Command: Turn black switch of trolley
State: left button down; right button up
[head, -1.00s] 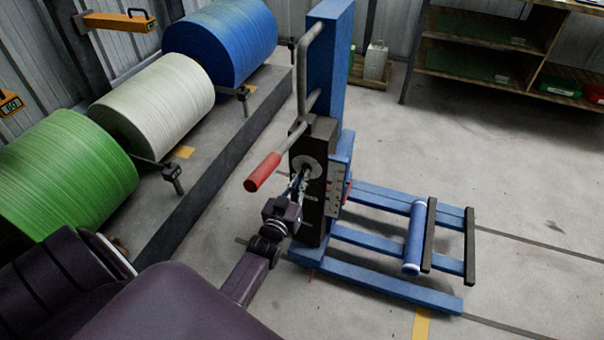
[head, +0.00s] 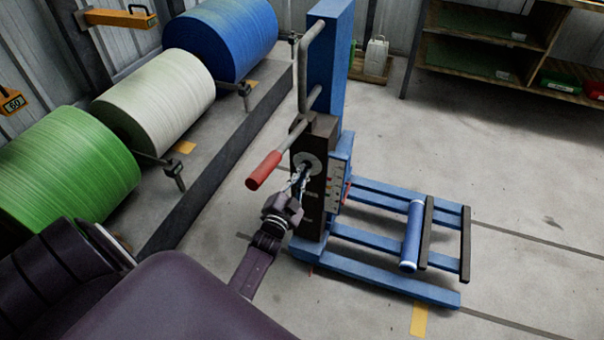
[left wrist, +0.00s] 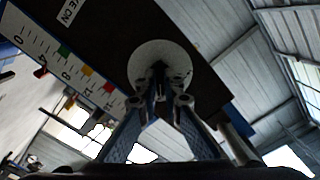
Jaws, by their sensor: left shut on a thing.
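The blue trolley (head: 330,75) stands upright in the middle of the head view, with a dark control box on its column. A round grey dial plate (head: 308,163) sits on the box face; it also shows in the left wrist view (left wrist: 160,54). The black switch (left wrist: 158,67) is at the middle of the plate, mostly hidden by the fingers. My left gripper (head: 303,178) is at the plate with its fingertips closed around the switch; they also show in the left wrist view (left wrist: 160,92). My right gripper is not in view.
A lever with a red handle (head: 263,170) sticks out left, just above my left gripper. The trolley's blue base rails (head: 380,277) extend right. Green (head: 65,170), white (head: 155,100) and blue rolls stand left. Shelves (head: 490,50) are at the back right. The floor at right is clear.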

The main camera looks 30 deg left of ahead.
pick_arm(q)
jog(key=shift+m, duration=0.4)
jog(key=c, duration=2.1)
grip_release()
jog(key=v, duration=1.2)
jog(key=shift+f, duration=0.1)
